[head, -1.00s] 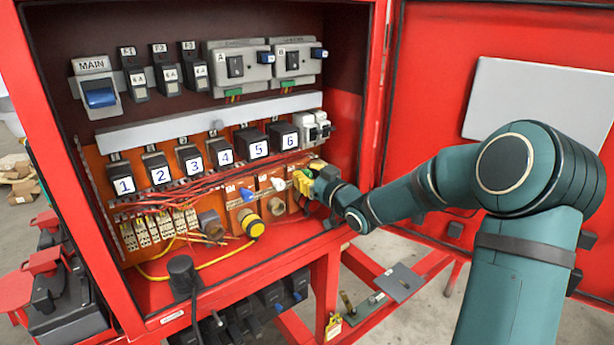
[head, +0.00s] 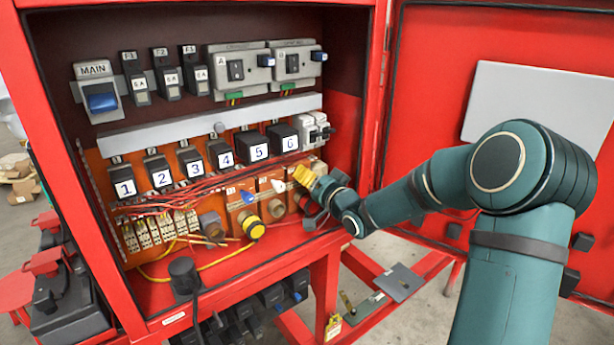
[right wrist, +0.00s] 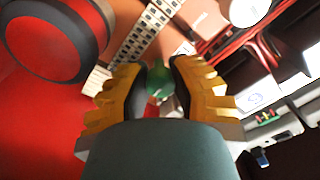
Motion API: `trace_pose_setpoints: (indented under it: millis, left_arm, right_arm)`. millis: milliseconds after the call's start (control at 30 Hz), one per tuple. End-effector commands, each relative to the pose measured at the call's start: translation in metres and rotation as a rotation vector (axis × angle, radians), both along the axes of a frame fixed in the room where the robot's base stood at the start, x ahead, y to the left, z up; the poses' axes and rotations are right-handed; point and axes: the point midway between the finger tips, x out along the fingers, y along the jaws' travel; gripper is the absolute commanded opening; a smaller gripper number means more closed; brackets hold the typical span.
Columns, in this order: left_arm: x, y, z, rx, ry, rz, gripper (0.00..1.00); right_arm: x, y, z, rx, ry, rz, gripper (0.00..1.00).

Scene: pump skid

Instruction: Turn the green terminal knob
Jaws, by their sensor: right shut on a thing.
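The green terminal knob (right wrist: 159,79) shows in the right wrist view between the two yellow-and-black fingers of my right gripper (right wrist: 156,88). The fingers are closed in on it from both sides. In the head view my right gripper (head: 304,177) is at the right end of the lower orange panel, inside the red cabinet, and it hides the knob there. My left gripper is not in view.
A large black-and-red round part (right wrist: 56,38) is close by in the wrist view. The red cabinet door (head: 440,110) stands open at right.

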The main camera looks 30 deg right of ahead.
Motion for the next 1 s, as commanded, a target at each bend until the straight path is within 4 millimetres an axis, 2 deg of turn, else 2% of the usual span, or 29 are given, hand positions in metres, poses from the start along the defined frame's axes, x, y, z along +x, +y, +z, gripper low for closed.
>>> trace_pose_setpoints:
  millis: [267,700,733,800,1000]
  left_arm:
    - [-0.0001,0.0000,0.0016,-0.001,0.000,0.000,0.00]
    - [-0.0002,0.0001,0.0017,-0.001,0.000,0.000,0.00]
    - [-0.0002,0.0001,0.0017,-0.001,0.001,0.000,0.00]
    - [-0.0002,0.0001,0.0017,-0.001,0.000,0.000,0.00]
    - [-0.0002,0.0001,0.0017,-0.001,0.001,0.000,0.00]
  right_arm:
    - [0.0000,0.0003,0.0000,0.063,0.004,0.001,0.00]
    - [0.0001,0.0004,0.0000,0.070,0.005,0.001,0.00]
    - [0.0001,0.0004,0.0000,0.070,0.005,0.001,0.34]
    - [0.0001,0.0004,0.0000,0.070,0.005,0.001,0.56]
    - [0.0001,0.0003,0.0000,0.069,0.005,0.001,0.56]
